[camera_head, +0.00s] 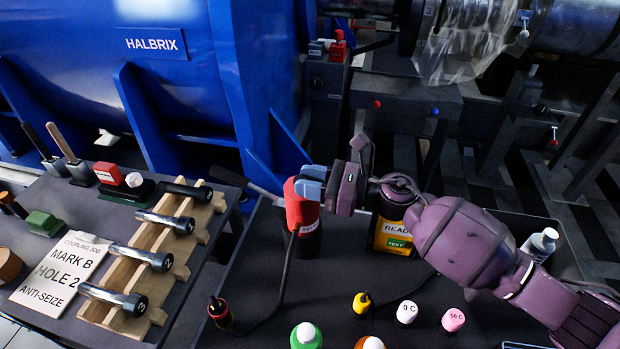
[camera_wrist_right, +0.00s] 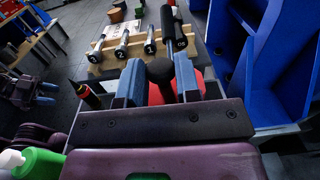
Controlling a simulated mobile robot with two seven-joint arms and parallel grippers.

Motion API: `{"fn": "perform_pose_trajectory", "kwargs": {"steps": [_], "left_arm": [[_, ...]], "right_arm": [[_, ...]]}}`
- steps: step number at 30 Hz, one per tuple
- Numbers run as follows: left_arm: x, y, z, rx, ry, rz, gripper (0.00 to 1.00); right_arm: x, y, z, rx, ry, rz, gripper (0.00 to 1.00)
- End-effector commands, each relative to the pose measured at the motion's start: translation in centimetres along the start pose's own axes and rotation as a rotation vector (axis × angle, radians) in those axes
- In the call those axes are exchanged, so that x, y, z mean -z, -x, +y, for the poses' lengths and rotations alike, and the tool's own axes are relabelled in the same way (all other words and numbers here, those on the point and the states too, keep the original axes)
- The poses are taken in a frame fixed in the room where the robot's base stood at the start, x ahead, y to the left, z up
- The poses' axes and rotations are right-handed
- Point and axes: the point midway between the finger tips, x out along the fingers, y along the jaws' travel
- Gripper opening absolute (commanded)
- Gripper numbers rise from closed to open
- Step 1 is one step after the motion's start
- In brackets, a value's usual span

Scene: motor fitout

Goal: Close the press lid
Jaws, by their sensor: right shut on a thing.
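A red-topped device (camera_head: 302,204) with a dark lower body and a cable stands on the dark bench. I take it for the press, but I cannot make out a separate lid. A black handle (camera_head: 230,179) sticks out from it to the left. My right gripper (camera_head: 312,182) comes in from the right at the red top, its blue fingers closed on the handle. In the right wrist view the handle's rounded black end (camera_wrist_right: 160,70) shows between the fingers (camera_wrist_right: 158,88), with the red top below. The fingers hide part of the handle.
A yellow READY/TEST box (camera_head: 393,236) stands right of the device. Bottles and caps stand along the front. Left, a second bench carries a wooden rack (camera_head: 148,282) of bolts and a MARK B HOLE 2 card (camera_head: 62,272). The blue motor housing (camera_head: 150,90) rises behind.

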Motion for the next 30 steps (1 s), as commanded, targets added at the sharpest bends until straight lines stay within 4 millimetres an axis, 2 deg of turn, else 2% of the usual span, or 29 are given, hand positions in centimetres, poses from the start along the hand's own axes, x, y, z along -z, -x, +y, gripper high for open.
{"fn": "perform_pose_trajectory", "kwargs": {"steps": [7, 8, 12, 23, 30], "left_arm": [[-0.2, 0.1, 0.0, 0.0, 0.0, -0.005, 0.43], [-0.3, 0.1, 0.0, 0.0, 0.0, -0.007, 0.43], [-0.8, 0.2, 0.0, 0.0, 0.0, -0.017, 0.43], [-1.1, 0.3, -0.1, 0.001, 0.001, -0.024, 0.43], [-0.5, 0.2, -0.1, 0.001, 0.004, -0.012, 0.43]], "right_arm": [[0.3, 0.0, 0.1, -0.001, -0.002, 0.002, 0.0], [0.3, 0.0, 0.1, -0.001, -0.002, 0.003, 0.35], [0.2, 0.0, 0.1, -0.001, -0.002, 0.002, 0.54], [0.1, 0.6, 0.0, 0.001, -0.002, 0.002, 0.54], [0.1, 4.2, 0.0, 0.003, -0.001, 0.003, 0.54]]}}
